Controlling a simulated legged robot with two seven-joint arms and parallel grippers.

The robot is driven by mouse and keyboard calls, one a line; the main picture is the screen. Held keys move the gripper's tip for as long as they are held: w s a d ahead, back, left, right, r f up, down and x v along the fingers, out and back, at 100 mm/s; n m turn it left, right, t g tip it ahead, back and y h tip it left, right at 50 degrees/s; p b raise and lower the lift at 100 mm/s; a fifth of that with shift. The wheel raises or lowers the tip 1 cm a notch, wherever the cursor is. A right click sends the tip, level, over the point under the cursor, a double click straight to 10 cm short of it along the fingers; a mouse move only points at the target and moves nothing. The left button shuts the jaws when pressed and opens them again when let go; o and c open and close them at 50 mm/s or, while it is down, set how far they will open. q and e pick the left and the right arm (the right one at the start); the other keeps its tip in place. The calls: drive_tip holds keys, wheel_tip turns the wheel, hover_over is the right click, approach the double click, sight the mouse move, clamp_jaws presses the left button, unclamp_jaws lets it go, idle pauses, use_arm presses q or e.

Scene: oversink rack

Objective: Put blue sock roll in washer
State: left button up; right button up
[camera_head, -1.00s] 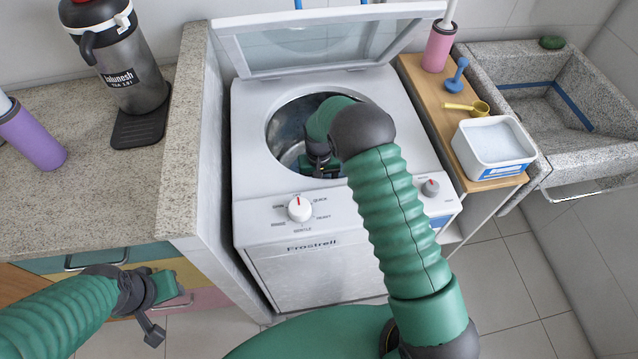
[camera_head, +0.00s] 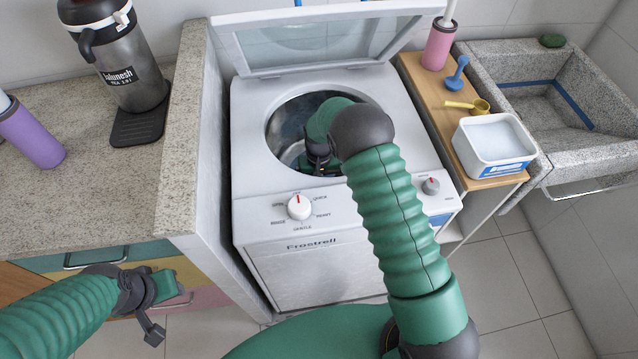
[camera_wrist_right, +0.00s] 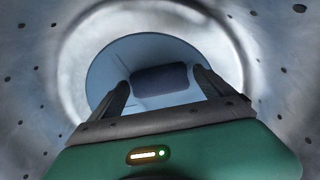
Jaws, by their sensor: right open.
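The washer (camera_head: 250,185) stands in the middle with its lid (camera_head: 300,40) up and its drum open. My right arm reaches down into the drum, and my right gripper (camera_head: 318,165) is partly hidden there. In the right wrist view, my right gripper (camera_wrist_right: 165,90) is open. A dark blue sock roll (camera_wrist_right: 160,80) lies low in the drum, seen between the fingertips with gaps on both sides. The sock roll is hidden in the head view. My left gripper (camera_head: 166,308) looks open and empty, low in front of the counter drawers.
A stone counter (camera_head: 100,195) at left holds a dark jug (camera_head: 130,85) and a purple bottle (camera_head: 32,138). At right, a wooden shelf (camera_head: 425,80) carries a white tub (camera_head: 492,140), a yellow scoop and a pink bottle, beside a stone sink (camera_head: 560,165).

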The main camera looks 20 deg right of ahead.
wheel_tip(320, 180, up, 13)
drive_tip(key=p, duration=0.2)
drive_tip(key=shift+r+p, duration=0.15)
drive_tip(key=shift+p, duration=0.2)
